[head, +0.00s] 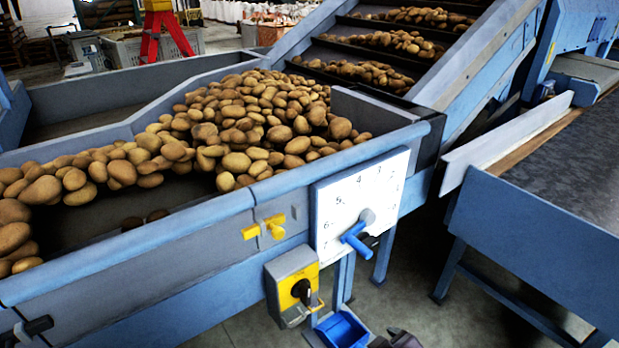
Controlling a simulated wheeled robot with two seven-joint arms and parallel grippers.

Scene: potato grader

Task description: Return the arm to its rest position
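Neither of my grippers can be made out in the head view, and no arm is seen coming in from either side. The potato hopper (185,222) fills the left and middle, with a heap of potatoes (240,135) in it. On its front corner is a white dial plate (335,205) with numbers and a blue-handled pointer (357,240). Below it is a grey and yellow switch box (292,283) with a black knob. A yellow latch (263,229) sits on the hopper's front wall.
A slatted conveyor (400,45) carrying potatoes rises behind the hopper. A blue-framed belt table (550,225) stands at right. A blue bin (342,330) and an unclear dark shape (397,340) lie at the bottom edge. A red stepladder (163,35) stands at the back. Floor shows between the machines.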

